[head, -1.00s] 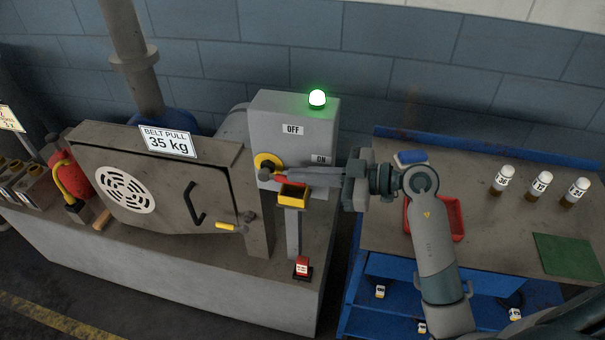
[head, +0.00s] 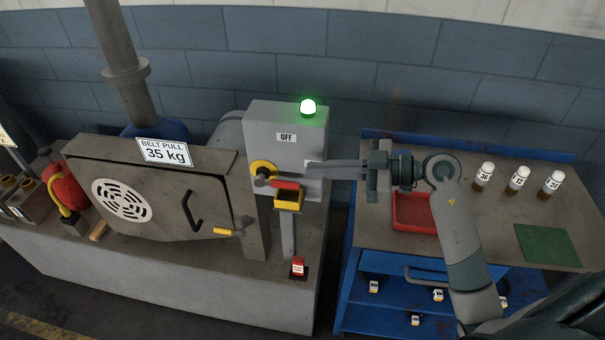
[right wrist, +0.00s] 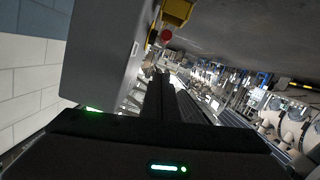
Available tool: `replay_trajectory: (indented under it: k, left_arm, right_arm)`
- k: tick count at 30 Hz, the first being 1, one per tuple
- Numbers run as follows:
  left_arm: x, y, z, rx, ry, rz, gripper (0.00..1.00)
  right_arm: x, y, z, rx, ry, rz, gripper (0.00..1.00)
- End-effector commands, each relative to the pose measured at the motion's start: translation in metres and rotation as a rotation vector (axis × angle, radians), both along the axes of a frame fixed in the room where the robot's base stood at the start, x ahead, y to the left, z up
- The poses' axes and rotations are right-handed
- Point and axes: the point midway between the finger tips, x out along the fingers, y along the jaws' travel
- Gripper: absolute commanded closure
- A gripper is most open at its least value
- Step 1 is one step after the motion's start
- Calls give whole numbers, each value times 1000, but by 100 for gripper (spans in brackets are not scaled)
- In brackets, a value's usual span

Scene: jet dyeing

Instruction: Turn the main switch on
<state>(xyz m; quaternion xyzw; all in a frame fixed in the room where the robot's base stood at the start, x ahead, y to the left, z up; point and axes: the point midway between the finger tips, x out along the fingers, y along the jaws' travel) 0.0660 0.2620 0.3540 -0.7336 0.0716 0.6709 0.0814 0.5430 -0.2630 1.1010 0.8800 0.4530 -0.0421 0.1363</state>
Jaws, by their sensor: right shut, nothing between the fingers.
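The main switch (head: 263,168) is a yellow disc with a dark centre on the front of a grey switch box (head: 282,116). I cannot tell its handle's exact angle. The OFF label (head: 286,137) is plain above it; the ON label is mostly hidden behind my fingers. A green lamp (head: 308,107) glows on top of the box. My right gripper (head: 310,169) is shut and empty, its fingertips to the right of the switch and apart from it. In the right wrist view its dark fingers (right wrist: 165,95) lie together beside the grey box (right wrist: 105,50). My left gripper is out of view.
A yellow box (head: 289,200) with a red part on top (head: 285,185) stands on a post just below the switch. A machine door (head: 150,195) is at left. A blue workbench at right holds a red tray (head: 412,212), several bottles and a green mat (head: 547,245).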

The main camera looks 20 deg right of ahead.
Motion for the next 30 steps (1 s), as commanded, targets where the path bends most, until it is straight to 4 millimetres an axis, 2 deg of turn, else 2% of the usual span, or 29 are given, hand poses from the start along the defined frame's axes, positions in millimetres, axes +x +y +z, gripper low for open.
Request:
replay_trajectory:
  k: [3,10,30]
  left_arm:
    - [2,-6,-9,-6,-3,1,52]
    - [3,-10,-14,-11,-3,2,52]
    - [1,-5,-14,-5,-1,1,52]
  right_arm:
    - [-12,-16,1,-3,1,0,100]
    - [-24,-33,9,1,-1,0,100]
    - [-26,-35,11,3,-2,1,100]
